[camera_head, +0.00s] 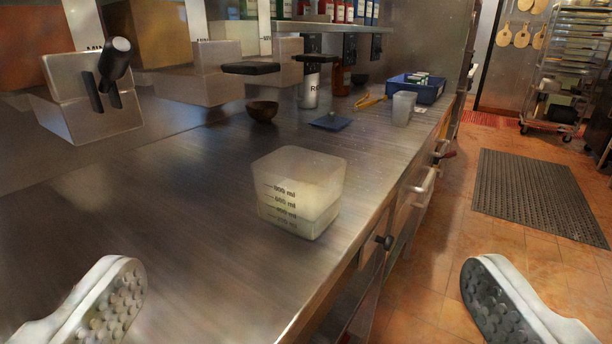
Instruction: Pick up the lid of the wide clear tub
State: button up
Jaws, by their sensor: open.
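A wide clear tub (300,195) with printed millilitre marks stands upright on the steel counter, a little right of the picture's middle. It holds something pale in its lower part. I see no separate lid on its top. A flat, dark blue square piece (331,122) with a small raised part lies on the counter behind the tub; it looks like a lid, but I cannot tell for sure. My gripper (305,290) is open and empty, its two studded fingers wide apart at the lower left and lower right. The tub is ahead of it, between the fingers in the picture, and apart from them.
A dark bowl (262,111), a blue bin (418,88), a clear cup (403,108) and yellow tongs (369,102) stand or lie farther back. Metal dispensers (90,110) line the left. The counter (150,220) is clear at front left; its right edge drops to a tiled floor.

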aim_at(330, 121)
jog(key=i+l+u, duration=0.1)
jog(key=u, duration=0.5)
jog(key=i+l+u, duration=0.15)
jog(key=l+u, duration=0.15)
jog(key=l, duration=0.25)
jog(key=l+u, duration=0.3)
jog(key=l, duration=0.2)
jog(key=i+l+u, duration=0.1)
jog(key=l, duration=0.75)
jog(key=i+l+u, duration=0.1)
jog(key=l, duration=0.75)
jog(key=l+u, duration=0.1)
jog(key=l, duration=0.7)
jog(key=i+l, duration=0.25)
jog(key=l, duration=0.2)
jog(key=i+l, duration=0.25)
jog(key=l, duration=0.2)
